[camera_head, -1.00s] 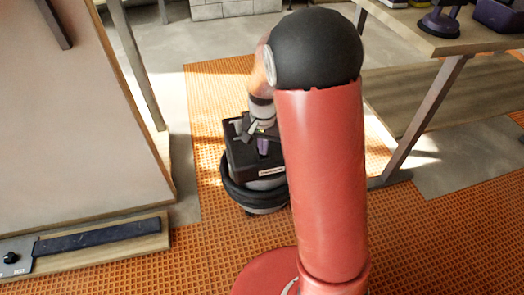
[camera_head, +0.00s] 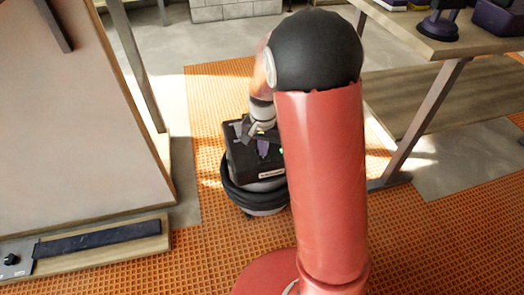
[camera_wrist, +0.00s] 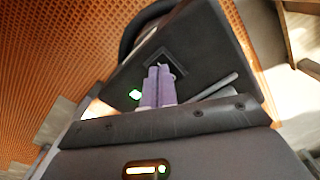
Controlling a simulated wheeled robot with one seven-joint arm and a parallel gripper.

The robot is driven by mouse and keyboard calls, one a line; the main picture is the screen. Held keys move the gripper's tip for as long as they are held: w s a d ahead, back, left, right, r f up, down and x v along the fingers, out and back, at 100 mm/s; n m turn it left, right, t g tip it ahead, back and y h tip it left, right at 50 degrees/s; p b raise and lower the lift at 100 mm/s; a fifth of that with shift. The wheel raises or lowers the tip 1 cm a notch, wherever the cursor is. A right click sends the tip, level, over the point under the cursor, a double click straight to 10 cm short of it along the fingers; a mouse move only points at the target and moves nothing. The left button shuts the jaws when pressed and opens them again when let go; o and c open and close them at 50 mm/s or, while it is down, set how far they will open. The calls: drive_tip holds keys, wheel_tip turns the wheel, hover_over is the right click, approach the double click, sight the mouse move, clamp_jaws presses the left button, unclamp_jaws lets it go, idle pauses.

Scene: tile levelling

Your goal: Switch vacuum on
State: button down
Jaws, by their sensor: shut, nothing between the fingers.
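The vacuum (camera_head: 240,165) stands on the floor mat, partly hidden behind my arm. It has a black box-shaped top and a dark hose around its round body. A small green light (camera_head: 281,151) is lit on its top; in the wrist view a green light (camera_wrist: 135,94) glows left of my fingers. My gripper (camera_head: 263,148) is at the top of the vacuum. In the wrist view my gripper (camera_wrist: 159,70) has its purple fingers together and empty, over a dark square recess (camera_wrist: 178,45). The fingers hide any switch there; I cannot tell whether they touch it.
A workbench (camera_head: 440,45) with several tools stands at the right, its slanted leg near the vacuum. A large tilted panel (camera_head: 75,120) is at the left, with a low board (camera_head: 150,237) at its foot.

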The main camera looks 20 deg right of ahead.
drive_tip(key=shift+r+p, duration=2)
drive_tip(key=shift+r, duration=0.85)
drive_tip(key=s+r+n+t, duration=0.25)
drive_tip(key=s+r, duration=0.55)
drive_tip(key=r, duration=0.5)
drive_tip(key=s+r+n+t, duration=0.1)
drive_tip(key=s+r, duration=0.1)
drive_tip(key=s, duration=0.5)
drive_tip(key=s+r+n+t, duration=0.2)
drive_tip(key=s+r, duration=0.1)
drive_tip(key=s, duration=0.4)
drive_tip(key=shift+s+r, duration=0.15)
drive_tip(key=shift+r, duration=0.1)
